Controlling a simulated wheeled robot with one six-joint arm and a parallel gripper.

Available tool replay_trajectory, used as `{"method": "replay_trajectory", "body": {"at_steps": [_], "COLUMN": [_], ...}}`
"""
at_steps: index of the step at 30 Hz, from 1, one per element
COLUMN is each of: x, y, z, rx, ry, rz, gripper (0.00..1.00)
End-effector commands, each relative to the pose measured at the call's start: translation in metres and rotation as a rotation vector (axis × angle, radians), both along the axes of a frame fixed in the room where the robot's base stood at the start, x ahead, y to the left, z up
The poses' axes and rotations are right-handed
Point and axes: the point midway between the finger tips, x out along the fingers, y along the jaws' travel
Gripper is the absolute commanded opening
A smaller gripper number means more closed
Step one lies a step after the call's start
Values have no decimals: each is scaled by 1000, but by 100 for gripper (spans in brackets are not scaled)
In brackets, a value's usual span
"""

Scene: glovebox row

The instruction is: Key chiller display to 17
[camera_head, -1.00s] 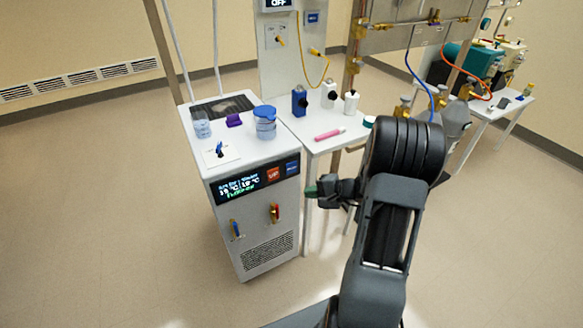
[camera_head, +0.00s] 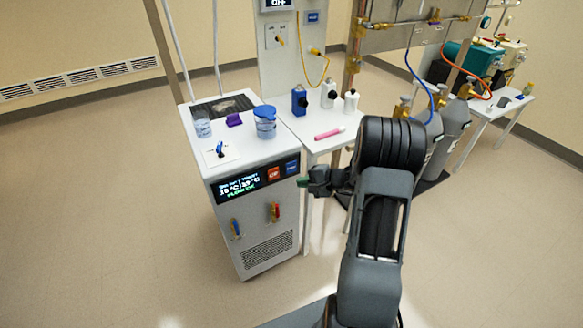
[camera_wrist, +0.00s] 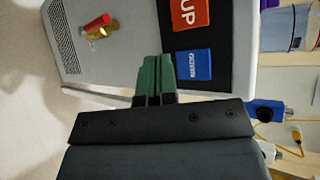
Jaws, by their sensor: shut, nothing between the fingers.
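The chiller (camera_head: 250,210) is a white cabinet with a dark display (camera_head: 239,188) on its front top edge. The display shows two temperatures in small blurred text; they look like 18 and 19 °C, but I cannot be sure. An orange UP button (camera_head: 273,174) and a blue button (camera_head: 291,167) are right of the display. In the wrist view the orange UP button (camera_wrist: 189,14) and the blue button (camera_wrist: 193,65) show large, the blue label unclear. My gripper (camera_head: 303,182) is shut and empty, its green fingertips (camera_wrist: 155,75) close beside the blue button; contact is not clear.
A blue-lidded jar (camera_head: 265,125), a small beaker (camera_head: 202,127) and a blue valve handle (camera_head: 220,150) are on the chiller top. Floor in front is clear.

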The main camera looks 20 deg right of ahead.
Motion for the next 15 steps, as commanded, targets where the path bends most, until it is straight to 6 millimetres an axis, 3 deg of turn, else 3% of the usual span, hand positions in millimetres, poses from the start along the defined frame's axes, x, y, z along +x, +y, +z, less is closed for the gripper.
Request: {"method": "replay_trajectory", "body": {"at_steps": [6,15], "x": [24,39], "y": [3,5], "z": [-2,-1], "rx": [-1,-1], "ry": [0,-1], "rz": [1,0], "gripper": [0,0]}}
